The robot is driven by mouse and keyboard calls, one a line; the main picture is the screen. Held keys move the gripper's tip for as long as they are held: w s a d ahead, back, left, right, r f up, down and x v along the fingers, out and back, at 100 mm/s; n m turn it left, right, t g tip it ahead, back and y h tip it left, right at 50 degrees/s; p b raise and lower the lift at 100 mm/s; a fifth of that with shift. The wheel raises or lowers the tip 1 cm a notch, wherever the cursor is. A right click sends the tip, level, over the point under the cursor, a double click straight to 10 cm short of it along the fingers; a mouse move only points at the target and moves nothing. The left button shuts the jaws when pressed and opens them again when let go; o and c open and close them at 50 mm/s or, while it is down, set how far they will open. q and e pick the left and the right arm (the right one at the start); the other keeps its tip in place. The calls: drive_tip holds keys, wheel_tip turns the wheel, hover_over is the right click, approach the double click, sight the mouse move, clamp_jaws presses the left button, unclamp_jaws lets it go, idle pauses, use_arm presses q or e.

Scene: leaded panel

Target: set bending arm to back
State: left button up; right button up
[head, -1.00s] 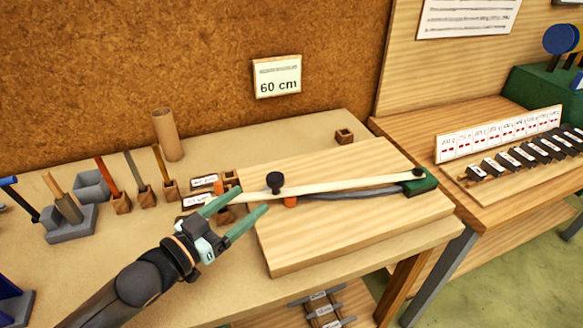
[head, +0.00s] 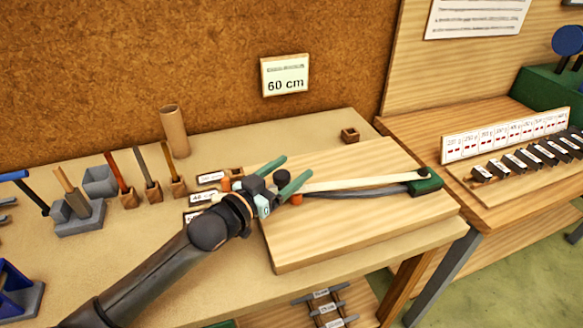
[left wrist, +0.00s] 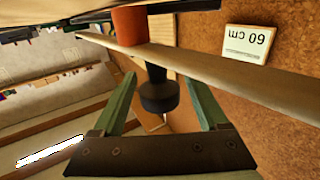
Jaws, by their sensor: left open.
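The bending arm (head: 355,180) is a pale wooden bar lying across a wooden board (head: 330,235), with its right end at a green block (head: 424,186). A black knob (head: 283,177) stands on the bar towards its left end; the knob also shows in the left wrist view (left wrist: 158,94). My left gripper (head: 296,166) is open, with its two green fingers on either side of the knob. In the left wrist view a gap shows beside the knob, and I cannot tell any contact. My wrist hides the bar's left end. My right gripper is not in view.
An orange peg (head: 297,199) and a dark grey strip (head: 385,191) lie along the bar's near side. Several tools in holders (head: 120,180) and a cardboard tube (head: 174,132) stand to the left. The board's front area is clear.

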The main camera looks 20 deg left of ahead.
use_arm(q)
drive_tip(key=shift+w+d, duration=0.2)
drive_tip(key=shift+w, duration=0.2)
clamp_jaws()
idle(0.4)
idle(0.9)
